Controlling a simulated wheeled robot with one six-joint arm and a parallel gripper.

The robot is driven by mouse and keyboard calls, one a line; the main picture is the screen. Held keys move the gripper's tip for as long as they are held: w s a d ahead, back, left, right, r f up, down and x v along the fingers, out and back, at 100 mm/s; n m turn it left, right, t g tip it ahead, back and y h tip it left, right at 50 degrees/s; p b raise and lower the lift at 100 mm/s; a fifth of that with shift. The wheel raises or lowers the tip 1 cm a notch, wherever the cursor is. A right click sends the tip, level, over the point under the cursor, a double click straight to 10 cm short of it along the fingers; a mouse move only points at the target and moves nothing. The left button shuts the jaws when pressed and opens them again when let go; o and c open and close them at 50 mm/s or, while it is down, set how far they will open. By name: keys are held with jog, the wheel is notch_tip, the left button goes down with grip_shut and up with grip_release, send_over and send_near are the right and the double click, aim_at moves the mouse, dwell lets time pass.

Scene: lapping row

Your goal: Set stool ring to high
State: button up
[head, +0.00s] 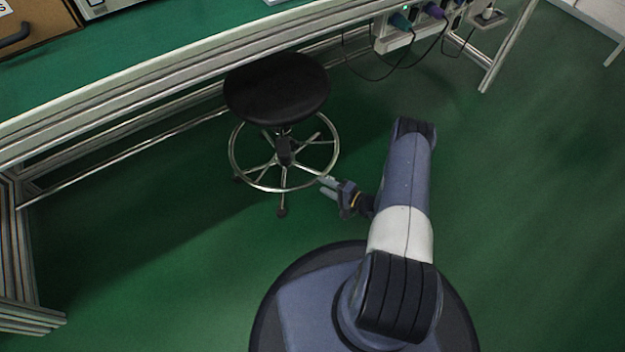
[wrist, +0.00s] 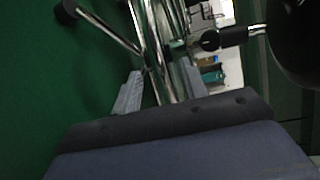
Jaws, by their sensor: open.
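The stool has a round black seat (head: 277,86) and stands partly under the bench edge. Its chrome foot ring (head: 232,155) circles the column below the seat, with spokes and castor legs under it. My gripper (head: 324,186) is at the ring's near right edge. In the wrist view, my gripper (wrist: 160,92) has its two grey fingers apart, with the chrome ring tube (wrist: 163,80) running between them. Whether the fingers touch the tube I cannot tell. The seat's dark underside (wrist: 297,45) shows at the upper right of the wrist view. No height marking is readable.
The green-topped bench (head: 160,35) with its metal front rail runs across behind the stool. A power strip with plugs (head: 400,40) and hanging cables is at the bench's right. The green floor (head: 530,200) is clear to the right.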

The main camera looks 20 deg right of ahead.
aim_at(313, 178)
jog(key=b+x, duration=0.1)
jog(key=x, duration=0.5)
grip_shut()
dwell(0.4)
